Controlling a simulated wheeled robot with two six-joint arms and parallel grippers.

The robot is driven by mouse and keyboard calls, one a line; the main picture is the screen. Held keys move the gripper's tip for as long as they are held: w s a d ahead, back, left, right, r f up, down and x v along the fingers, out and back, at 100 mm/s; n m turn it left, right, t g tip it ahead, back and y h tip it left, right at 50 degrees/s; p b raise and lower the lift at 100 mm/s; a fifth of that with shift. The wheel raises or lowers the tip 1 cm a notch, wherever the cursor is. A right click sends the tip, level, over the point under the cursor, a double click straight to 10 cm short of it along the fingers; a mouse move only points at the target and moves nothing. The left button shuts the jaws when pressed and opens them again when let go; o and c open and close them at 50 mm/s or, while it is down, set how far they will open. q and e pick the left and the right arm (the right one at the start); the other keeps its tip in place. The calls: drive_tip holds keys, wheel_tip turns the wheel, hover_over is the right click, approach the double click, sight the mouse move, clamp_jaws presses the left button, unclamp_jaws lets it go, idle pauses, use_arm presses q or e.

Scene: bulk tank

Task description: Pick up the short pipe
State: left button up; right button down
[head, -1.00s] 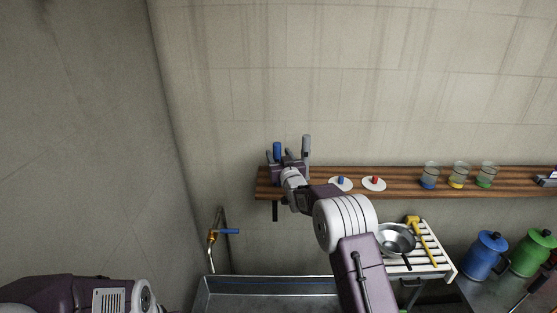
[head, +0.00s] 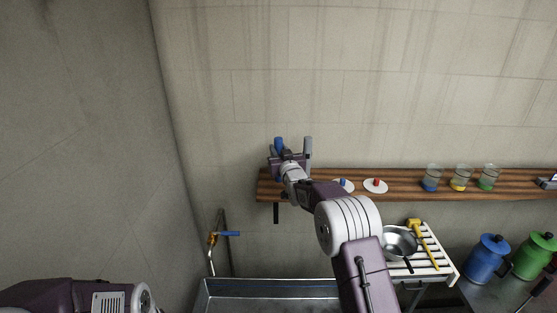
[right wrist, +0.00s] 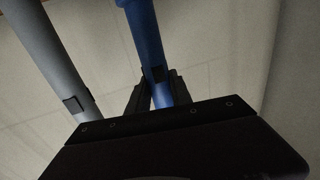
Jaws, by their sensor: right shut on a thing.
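The short blue pipe (head: 279,144) stands upright at the left end of the wooden shelf. In the right wrist view the blue pipe (right wrist: 146,38) runs between the two dark fingers. My right gripper (head: 283,158) is shut on it, and the gripper (right wrist: 158,92) hides its lower part. I cannot tell whether its base is clear of the shelf. A grey pipe (head: 308,147) stands upright just right of it; the grey pipe (right wrist: 50,50) also shows on the left in the right wrist view, apart from the fingers. My left gripper is out of view.
The wooden shelf (head: 405,187) carries two white discs with blue and red knobs (head: 375,185) and several glass jars (head: 461,177). Below are a sink (head: 270,290), a tap (head: 213,240), a rack with a metal bowl (head: 398,243), and blue and green cans (head: 487,257).

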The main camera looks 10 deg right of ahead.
wheel_tip(320, 180, up, 11)
drive_tip(key=shift+b, duration=0.45)
wheel_tip(320, 180, up, 14)
drive_tip(key=p, duration=1.1)
drive_tip(key=shift+r, duration=0.2)
